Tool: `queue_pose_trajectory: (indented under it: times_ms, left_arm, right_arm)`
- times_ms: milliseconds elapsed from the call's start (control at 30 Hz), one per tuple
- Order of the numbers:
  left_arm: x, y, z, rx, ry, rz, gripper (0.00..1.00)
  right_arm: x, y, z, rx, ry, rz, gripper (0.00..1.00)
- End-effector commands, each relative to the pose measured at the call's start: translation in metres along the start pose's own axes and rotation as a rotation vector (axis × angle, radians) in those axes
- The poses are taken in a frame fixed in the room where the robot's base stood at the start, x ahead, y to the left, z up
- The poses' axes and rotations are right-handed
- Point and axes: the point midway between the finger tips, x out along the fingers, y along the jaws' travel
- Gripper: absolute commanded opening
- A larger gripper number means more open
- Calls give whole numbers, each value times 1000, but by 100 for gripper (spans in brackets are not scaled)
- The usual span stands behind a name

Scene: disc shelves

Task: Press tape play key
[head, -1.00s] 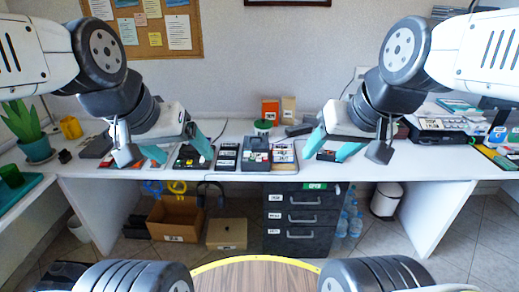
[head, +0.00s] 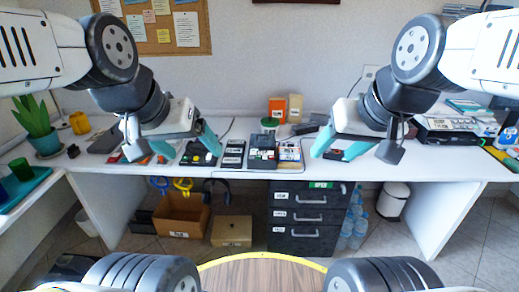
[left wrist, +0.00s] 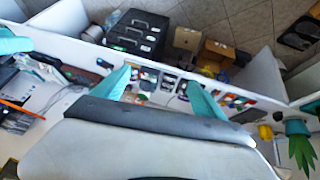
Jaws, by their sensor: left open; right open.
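Several small devices lie in a row on the white desk. One is a black device with a yellow spot (head: 198,154); beside it are a dark keyed unit (head: 233,154) and a larger dark grey box with a red mark (head: 262,152). I cannot tell for sure which is the tape player, and its keys are too small to make out. My left gripper (head: 172,148) is open and empty in front of the row's left end; its teal fingers also show in the left wrist view (left wrist: 158,93). My right gripper (head: 355,148) is open and empty to the right of the row.
The white desk (head: 430,167) has clear space right of the row. A black machine (head: 446,130) stands at the right, a plant (head: 38,125) at the left. Below are a drawer cabinet (head: 306,215) and a cardboard box (head: 181,216). A round wooden top (head: 262,273) is in front.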

Motion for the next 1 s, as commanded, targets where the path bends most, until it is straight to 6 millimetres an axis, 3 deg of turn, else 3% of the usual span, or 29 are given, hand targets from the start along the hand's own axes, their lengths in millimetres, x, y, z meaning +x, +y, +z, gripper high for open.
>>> queue_pose_trajectory:
  times_ms: [67, 433, 1000]
  left_arm:
    - [0, 0, 0, 0, 0, 0, 72]
    - [0, 0, 0, 0, 0, 0, 0]
    - [0, 0, 0, 0, 0, 0, 0]
  right_arm:
    - [0, 0, 0, 0, 0, 0, 57]
    - [0, 0, 0, 0, 0, 0, 57]
    - [0, 0, 0, 0, 0, 0, 57]
